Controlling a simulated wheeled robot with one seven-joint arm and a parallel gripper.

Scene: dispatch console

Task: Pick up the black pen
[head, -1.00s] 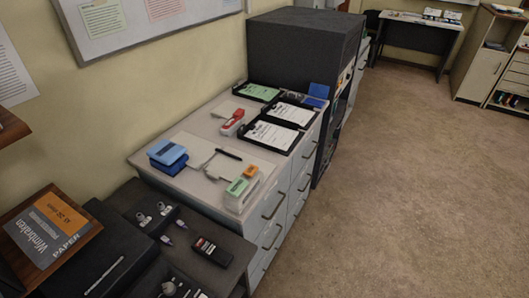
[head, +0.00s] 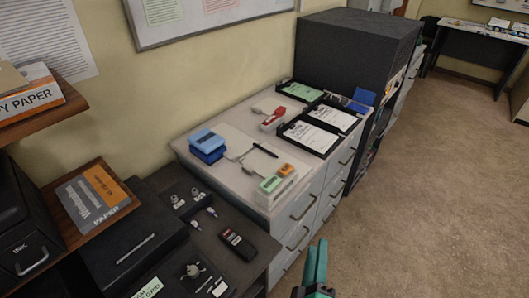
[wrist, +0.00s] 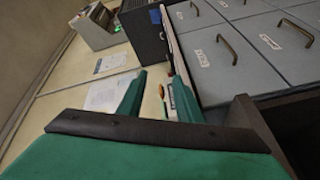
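The black pen (head: 265,151) lies on the white top of the drawer cabinet (head: 228,187), between blue boxes on the left and a small green and orange item in front. Paper lies under or beside it. My gripper (head: 316,265) is at the bottom of the head view, low in front of the cabinet and well apart from the pen. In the wrist view, its two green fingers (wrist: 160,95) stand apart with nothing held between them. I cannot make out the pen in the wrist view.
Blue boxes (head: 207,147), a red stapler (head: 272,119) and black paper trays (head: 312,136) share the cabinet top. A dark desk (head: 262,255) with a handset (head: 237,244) stands at left. Cabinet drawers (wrist: 235,60) fill the wrist view's right. Open floor lies right.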

